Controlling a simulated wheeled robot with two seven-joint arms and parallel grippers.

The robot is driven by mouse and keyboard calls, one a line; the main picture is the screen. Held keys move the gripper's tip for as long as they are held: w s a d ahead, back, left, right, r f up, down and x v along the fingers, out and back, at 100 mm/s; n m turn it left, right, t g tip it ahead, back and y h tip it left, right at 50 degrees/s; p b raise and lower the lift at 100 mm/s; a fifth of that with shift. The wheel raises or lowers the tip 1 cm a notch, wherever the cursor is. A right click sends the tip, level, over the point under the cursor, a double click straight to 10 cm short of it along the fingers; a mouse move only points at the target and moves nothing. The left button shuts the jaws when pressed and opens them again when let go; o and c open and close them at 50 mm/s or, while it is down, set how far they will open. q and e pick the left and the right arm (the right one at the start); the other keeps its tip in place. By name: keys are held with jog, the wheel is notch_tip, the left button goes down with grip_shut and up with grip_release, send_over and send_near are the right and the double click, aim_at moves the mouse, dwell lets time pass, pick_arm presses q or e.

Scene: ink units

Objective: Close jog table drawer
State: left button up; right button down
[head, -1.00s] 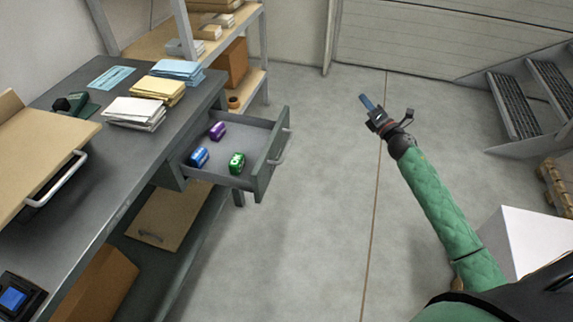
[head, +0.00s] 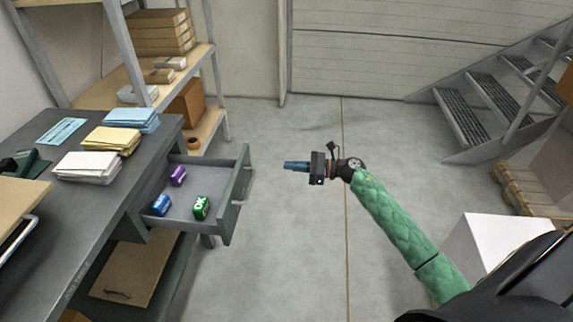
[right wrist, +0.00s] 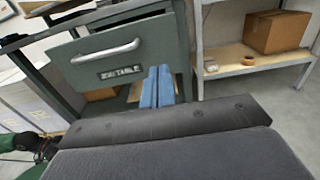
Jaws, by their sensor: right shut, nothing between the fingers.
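The jog table drawer (head: 238,195) is pulled out from the grey table (head: 75,250), on the table's right side. Several ink units lie in it: a purple one (head: 178,176), a blue one (head: 161,204) and a green one (head: 201,207). In the right wrist view the drawer front (right wrist: 150,52) shows a bar handle (right wrist: 105,52) and a label plate partly reading "TABLE". My right gripper (head: 286,165) is shut and empty, right of the drawer and apart from it, its blue fingers pointing left; they also show in the right wrist view (right wrist: 156,85).
Paper stacks (head: 88,167) lie on the table. A shelf rack (head: 202,128) with cardboard boxes stands behind it. Metal stairs (head: 485,100) and a white box (head: 500,250) are at the right. The floor between drawer and stairs is clear.

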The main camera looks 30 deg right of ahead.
jog(key=x, duration=0.3)
jog(key=p, duration=0.2)
send_near(234, 162)
jog(key=shift+s+a+r, duration=0.2)
jog(key=shift+s+r, duration=0.2)
jog(key=shift+r, duration=0.2)
jog(key=shift+s+a+r, duration=0.15)
jog(key=shift+s+r, duration=0.3)
jog(key=shift+r, duration=0.1)
pick_arm(q)
notch_tip(234, 162, up, 8)
jog(key=w+g, duration=0.1)
jog(key=shift+d, duration=0.15)
pick_arm(e)
jog(key=shift+x, duration=1)
jog(key=shift+f, duration=0.1)
